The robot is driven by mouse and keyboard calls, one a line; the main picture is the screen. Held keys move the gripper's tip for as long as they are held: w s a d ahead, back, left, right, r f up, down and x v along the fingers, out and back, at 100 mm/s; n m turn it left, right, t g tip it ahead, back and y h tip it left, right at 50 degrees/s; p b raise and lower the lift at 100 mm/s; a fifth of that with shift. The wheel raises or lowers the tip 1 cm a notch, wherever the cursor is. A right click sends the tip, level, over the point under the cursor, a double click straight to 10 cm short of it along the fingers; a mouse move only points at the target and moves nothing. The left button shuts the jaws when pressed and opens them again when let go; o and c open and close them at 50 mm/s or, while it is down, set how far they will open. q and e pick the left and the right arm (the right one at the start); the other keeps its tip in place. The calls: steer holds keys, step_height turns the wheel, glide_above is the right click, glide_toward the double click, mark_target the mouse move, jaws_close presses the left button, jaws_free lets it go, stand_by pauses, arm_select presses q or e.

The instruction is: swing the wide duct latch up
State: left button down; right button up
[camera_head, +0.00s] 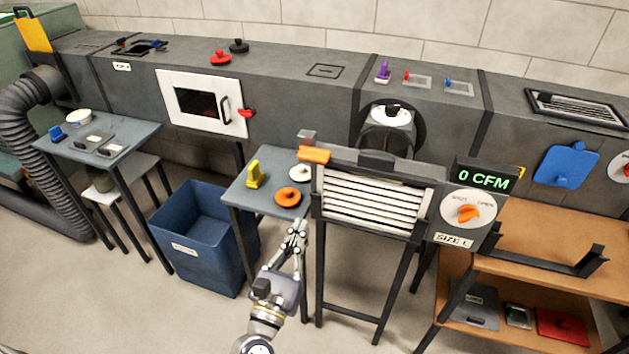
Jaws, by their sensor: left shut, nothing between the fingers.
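A red latch (247,113) sits at the right edge of the white-framed access door (212,126) on the long grey duct. It looks roughly level, and the door appears closed. An orange piece (314,154) sits at the top left of the louvred damper box (372,201). I cannot tell for sure which of these is the task's latch. My left gripper (300,224) is shut and empty, low in front of the small grey table and left of the damper's legs. It is apart from both pieces. My right gripper is out of view.
The small table (238,195) holds a yellow item (256,175), an orange ring (288,197) and a white disc. A blue bin (205,240) stands left of my arm. The damper's "0 CFM" display (484,180) and dial stand to the right. Open floor lies in front.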

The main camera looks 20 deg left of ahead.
mark_target(321, 177)
arm_select(q)
steer(key=shift+w, duration=0.1)
steer(key=p+x, duration=0.1)
steer(key=x, duration=0.4)
steer(key=p+x, duration=0.2)
steer(key=x, duration=0.3)
steer(key=shift+w+r, duration=0.15)
steer(key=shift+r, duration=0.15)
step_height(321, 177, up, 2)
steer(key=shift+r+p, duration=0.15)
steer(key=shift+p, duration=0.85)
steer(key=shift+s+r+p, duration=0.25)
steer(key=shift+r+p, duration=0.05)
steer(key=shift+r, duration=0.2)
steer(key=shift+a, duration=0.1)
